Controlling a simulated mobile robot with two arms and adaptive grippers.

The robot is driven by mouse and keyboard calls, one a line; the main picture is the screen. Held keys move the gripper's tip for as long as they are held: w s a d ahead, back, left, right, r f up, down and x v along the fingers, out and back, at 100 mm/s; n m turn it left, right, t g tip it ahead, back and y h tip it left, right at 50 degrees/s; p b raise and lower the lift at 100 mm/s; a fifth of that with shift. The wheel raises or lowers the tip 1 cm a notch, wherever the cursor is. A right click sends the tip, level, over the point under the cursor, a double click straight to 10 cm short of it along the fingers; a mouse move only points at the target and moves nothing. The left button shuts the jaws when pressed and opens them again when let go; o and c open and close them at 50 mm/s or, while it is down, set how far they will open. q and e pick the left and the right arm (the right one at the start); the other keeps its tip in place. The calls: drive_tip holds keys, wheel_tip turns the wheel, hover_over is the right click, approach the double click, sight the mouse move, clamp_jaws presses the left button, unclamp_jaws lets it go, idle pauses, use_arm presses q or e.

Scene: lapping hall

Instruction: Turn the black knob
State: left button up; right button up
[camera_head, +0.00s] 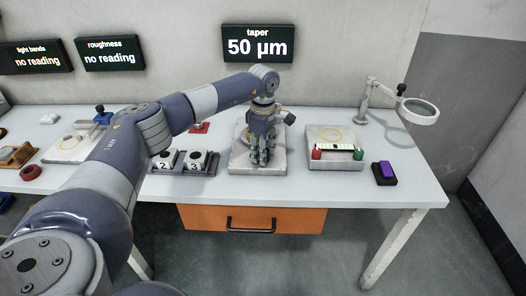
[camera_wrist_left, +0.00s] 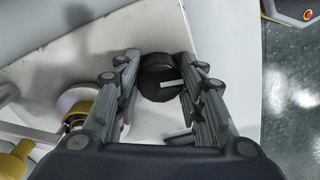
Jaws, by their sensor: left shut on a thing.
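The black knob (camera_wrist_left: 156,72) is round with a pale line on its face. It sits between the fingers of my left gripper (camera_wrist_left: 160,85) in the left wrist view, and the gripper is shut on it. In the head view my left gripper (camera_head: 262,163) points down over a pale grey base plate (camera_head: 238,165) on the table and hides the knob. My right gripper is in neither view.
The display above the table (camera_head: 257,43) reads taper 50 µm. A dark tray (camera_head: 208,172) with blocks 2 and 3 stands left of the plate. To the right are another plate (camera_head: 343,135), a purple-topped block (camera_head: 384,173) and a magnifier (camera_head: 420,110). An orange drawer (camera_head: 200,218) hangs below.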

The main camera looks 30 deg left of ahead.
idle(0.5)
use_arm(q)
drive_tip(key=o, duration=1)
drive_tip(key=shift+o, duration=0.2)
wheel_tip(320, 180, up, 12)
